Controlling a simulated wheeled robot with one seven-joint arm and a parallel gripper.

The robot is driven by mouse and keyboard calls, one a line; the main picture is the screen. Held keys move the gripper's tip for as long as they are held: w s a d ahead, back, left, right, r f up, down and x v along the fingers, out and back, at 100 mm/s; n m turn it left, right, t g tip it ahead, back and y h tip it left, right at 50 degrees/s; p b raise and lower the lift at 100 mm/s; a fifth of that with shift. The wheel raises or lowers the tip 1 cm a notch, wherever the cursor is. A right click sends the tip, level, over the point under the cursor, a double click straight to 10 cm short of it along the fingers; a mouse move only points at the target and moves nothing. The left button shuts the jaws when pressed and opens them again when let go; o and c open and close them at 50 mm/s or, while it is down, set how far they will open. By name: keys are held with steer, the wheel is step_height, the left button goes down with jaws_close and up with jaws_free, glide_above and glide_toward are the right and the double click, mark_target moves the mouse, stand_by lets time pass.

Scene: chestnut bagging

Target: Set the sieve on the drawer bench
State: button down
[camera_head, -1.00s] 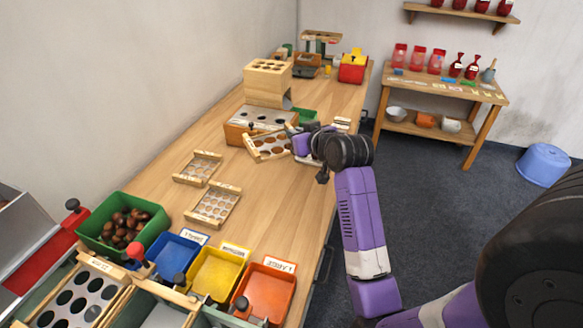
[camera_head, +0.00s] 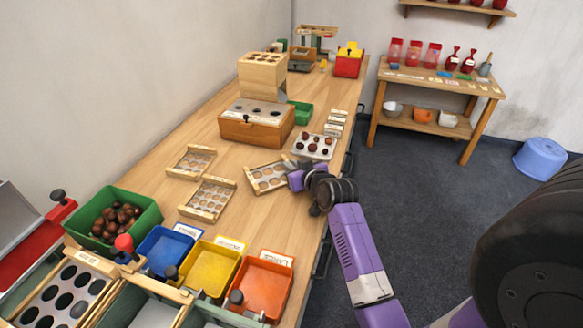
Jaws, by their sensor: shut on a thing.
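The sieve (camera_head: 268,178), a small wooden frame around a pale plate with large round holes, is at the right part of the long wooden bench. My gripper (camera_head: 291,175) is shut on its right edge. The sieve looks slightly tilted, and I cannot tell whether it touches the bench top. The bench (camera_head: 150,192) has dark handles along its right front side. Two similar wooden-framed sieves lie flat to the left, one further back (camera_head: 191,161) and one nearer (camera_head: 207,199). My gripper hides the sieve's right end.
A wooden box (camera_head: 250,132) with a holed top stands behind the sieve. A white tray (camera_head: 297,150) with chestnuts lies just beyond it. Blue (camera_head: 165,251), yellow (camera_head: 210,272) and orange (camera_head: 262,289) bins and a green chestnut bin (camera_head: 138,199) stand in front. Bare bench surrounds the sieve.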

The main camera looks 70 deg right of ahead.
steer(key=shift+s+a+f+b, duration=0.15)
steer(key=shift+f+b, duration=0.25)
steer(key=shift+f, duration=0.35)
steer(key=c, duration=1.5)
jaws_free()
steer(key=shift+f, duration=0.15)
steer(key=shift+o, duration=0.2)
steer(key=shift+r+p, duration=0.3)
steer(key=shift+r, duration=0.25)
steer(key=v, duration=0.4)
steer(key=p+v, duration=0.1)
steer(key=v, duration=0.3)
steer(key=r+v, duration=0.1)
steer(key=v, duration=0.2)
steer(key=shift+s+r, duration=0.1)
steer(key=shift+s, duration=0.15)
steer(key=shift+a, duration=0.1)
